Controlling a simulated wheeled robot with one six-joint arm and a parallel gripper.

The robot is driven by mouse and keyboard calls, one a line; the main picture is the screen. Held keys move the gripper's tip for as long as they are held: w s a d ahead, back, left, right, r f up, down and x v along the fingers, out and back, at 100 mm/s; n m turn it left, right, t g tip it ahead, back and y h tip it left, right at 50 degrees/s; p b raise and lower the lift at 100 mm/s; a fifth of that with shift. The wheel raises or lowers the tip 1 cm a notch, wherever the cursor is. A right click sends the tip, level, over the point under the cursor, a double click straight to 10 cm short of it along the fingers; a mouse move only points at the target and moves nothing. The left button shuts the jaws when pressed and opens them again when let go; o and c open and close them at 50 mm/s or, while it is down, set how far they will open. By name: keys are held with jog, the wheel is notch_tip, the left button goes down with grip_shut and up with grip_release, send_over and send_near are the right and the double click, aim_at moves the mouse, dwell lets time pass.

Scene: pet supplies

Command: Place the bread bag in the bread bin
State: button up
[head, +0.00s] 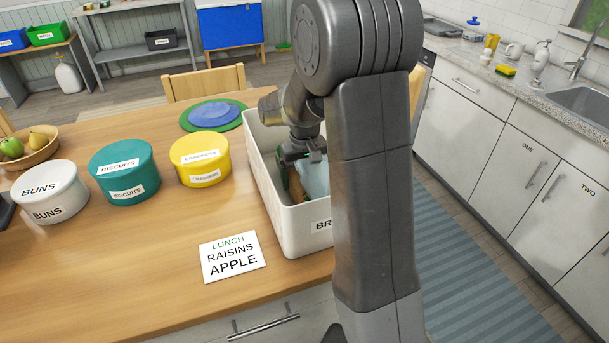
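The bread bin (285,222) is a white open-topped box on the wooden table; its front label shows only "BR", and my arm hides the rest. My gripper (303,160) points down inside the bin, below the rim. A light blue thing (316,178) and a brown and green thing (297,185) are in the bin under and beside the gripper. One of them may be the bread bag, but my arm covers much of them. The fingertips are too small and hidden to tell whether they are shut on anything.
White BUNS (49,193), teal BISCUITS (123,172) and yellow CRACKERS (201,160) tubs stand left of the bin. A LUNCH card (232,257) lies before it. Plates (211,115) lie behind; a fruit bowl (36,155) is far left.

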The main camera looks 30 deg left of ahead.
jog(key=shift+f, duration=0.1)
jog(key=o, duration=1.2)
jog(key=shift+o, duration=0.2)
notch_tip(320, 180, up, 12)
jog(key=shift+r, duration=0.15)
